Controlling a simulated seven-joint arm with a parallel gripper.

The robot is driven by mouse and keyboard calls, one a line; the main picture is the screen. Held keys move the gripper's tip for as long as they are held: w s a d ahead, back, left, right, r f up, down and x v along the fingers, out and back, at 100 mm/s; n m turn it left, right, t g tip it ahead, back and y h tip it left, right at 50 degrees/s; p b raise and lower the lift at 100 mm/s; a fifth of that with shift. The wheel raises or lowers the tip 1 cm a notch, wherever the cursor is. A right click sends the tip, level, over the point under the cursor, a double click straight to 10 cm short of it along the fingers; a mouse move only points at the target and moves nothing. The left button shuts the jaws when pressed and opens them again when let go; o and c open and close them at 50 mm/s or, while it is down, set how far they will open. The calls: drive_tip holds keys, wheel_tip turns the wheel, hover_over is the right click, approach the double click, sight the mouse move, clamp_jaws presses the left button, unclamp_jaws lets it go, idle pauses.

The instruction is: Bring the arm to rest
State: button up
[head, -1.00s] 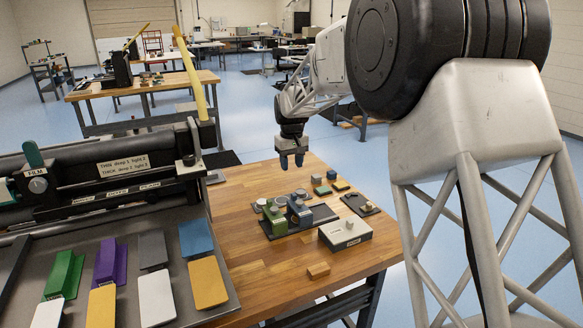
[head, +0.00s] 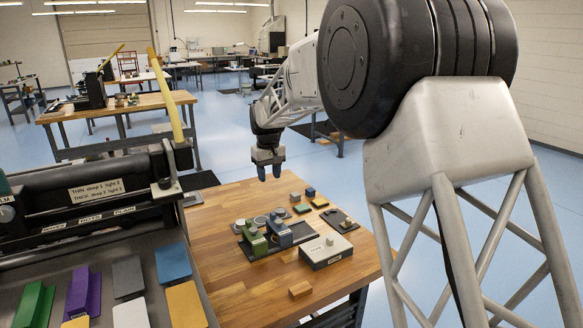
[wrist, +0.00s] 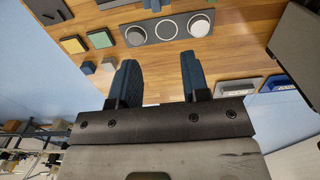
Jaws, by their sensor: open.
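In the wrist view my gripper (wrist: 158,80) also shows open, with wooden tabletop beyond the fingers. My arm stretches from the large black shoulder joint at the right out to the gripper, well clear of the tabletop.
A green press (head: 254,240) and a blue press (head: 278,233) stand on a dark base. A grey box (head: 326,251), a small wooden block (head: 300,288) and small coloured blocks (head: 302,208) lie nearby. A large black machine (head: 80,200) with a yellow lever (head: 166,95) fills the left.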

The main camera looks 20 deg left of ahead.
drive_tip(key=s+d+r+m, duration=0.25)
drive_tip(key=s+d, duration=0.45)
drive_tip(key=d, duration=0.4)
drive_tip(key=s+d+r+m+t, duration=0.1)
drive_tip(key=s+d+r, duration=0.4)
drive_tip(key=d, duration=0.6)
drive_tip(key=s+d+r+m, duration=0.1)
drive_tip(key=s+d+r, duration=0.1)
drive_tip(key=s+d, duration=0.75)
drive_tip(key=s+d+f+m, duration=0.1)
drive_tip(key=s+d+f, duration=0.1)
drive_tip(key=s+d, duration=0.4)
drive_tip(key=s+d+f+m+t, duration=0.1)
drive_tip(key=s+d, duration=0.5)
drive_tip(key=s, duration=0.6)
drive_tip(key=s+d+f+m, duration=0.2)
drive_tip(key=s+d+f, duration=0.2)
drive_tip(key=s, duration=0.5)
drive_tip(key=shift+s+d+f+m+t, duration=0.15)
drive_tip(key=shift+d+f+m+t, duration=0.2)
drive_tip(key=shift+d, duration=0.7)
